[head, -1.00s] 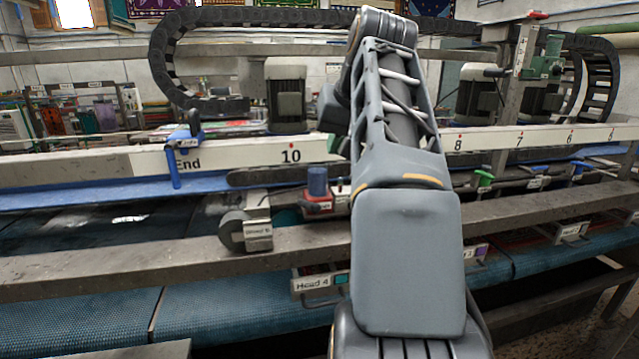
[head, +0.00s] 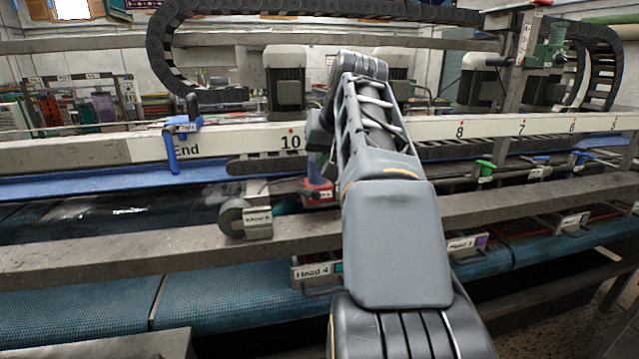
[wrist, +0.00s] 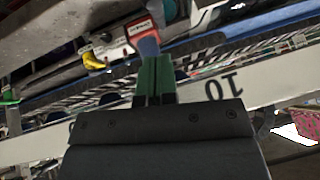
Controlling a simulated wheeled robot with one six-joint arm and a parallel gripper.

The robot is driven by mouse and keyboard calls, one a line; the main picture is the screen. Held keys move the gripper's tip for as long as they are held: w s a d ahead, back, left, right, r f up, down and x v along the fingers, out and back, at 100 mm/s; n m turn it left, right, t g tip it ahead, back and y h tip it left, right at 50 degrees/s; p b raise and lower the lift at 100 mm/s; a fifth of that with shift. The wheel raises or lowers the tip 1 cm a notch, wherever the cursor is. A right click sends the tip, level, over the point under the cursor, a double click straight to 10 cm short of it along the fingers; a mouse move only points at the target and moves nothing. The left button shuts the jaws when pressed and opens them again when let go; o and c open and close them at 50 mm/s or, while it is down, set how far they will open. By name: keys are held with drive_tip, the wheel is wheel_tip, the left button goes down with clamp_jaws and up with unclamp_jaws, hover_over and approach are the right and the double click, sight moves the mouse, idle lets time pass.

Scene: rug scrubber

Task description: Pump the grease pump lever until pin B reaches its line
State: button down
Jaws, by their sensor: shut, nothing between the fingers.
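My gripper (wrist: 153,80) shows in the wrist view with its green fingers together and empty. The fingertips are at or very near a blue cylindrical part (wrist: 148,47) above a red block (wrist: 140,27) with a white label; I cannot tell whether they touch. In the head view the red block (head: 318,193) stands behind the front rail, just left of my arm, and my gripper is mostly hidden by the arm. I cannot make out which part is the pump lever. Pin B and its line cannot be identified.
A white scale rail (head: 230,145) marked "End" and 10 runs behind the red block. A grey roller unit (head: 232,217) sits on the front rail (head: 120,258). A blue clamp (head: 171,145) is at left. A yellow part (wrist: 93,60) lies beside the red block.

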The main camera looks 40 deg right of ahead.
drive_tip(key=shift+w+a+f+b, duration=0.1)
drive_tip(key=shift+a+f+b, duration=0.15)
drive_tip(key=shift+f, duration=0.95)
drive_tip(key=shift+a+f+b, duration=0.1)
drive_tip(key=shift+a+f, duration=0.15)
drive_tip(key=shift+f, duration=0.95)
drive_tip(key=shift+f, duration=0.1)
drive_tip(key=s+f+t+b, duration=0.1)
drive_tip(key=f+t+b, duration=0.1)
drive_tip(key=f+b, duration=0.3)
drive_tip(key=s+a+f+t+h+b, duration=0.1)
drive_tip(key=f+b, duration=0.4)
drive_tip(key=b, duration=0.8)
drive_tip(key=shift+s+a+f+t+h+b, duration=0.15)
drive_tip(key=shift+s+a+t+h+b, duration=0.2)
drive_tip(key=shift+s+t, duration=0.3)
drive_tip(key=shift+d, duration=0.1)
drive_tip(key=p, duration=0.5)
approach(319, 194)
drive_tip(key=s+f, duration=0.1)
drive_tip(key=s, duration=0.1)
drive_tip(key=s+a+f, duration=0.1)
drive_tip(key=s, duration=0.1)
drive_tip(key=shift+f, duration=0.2)
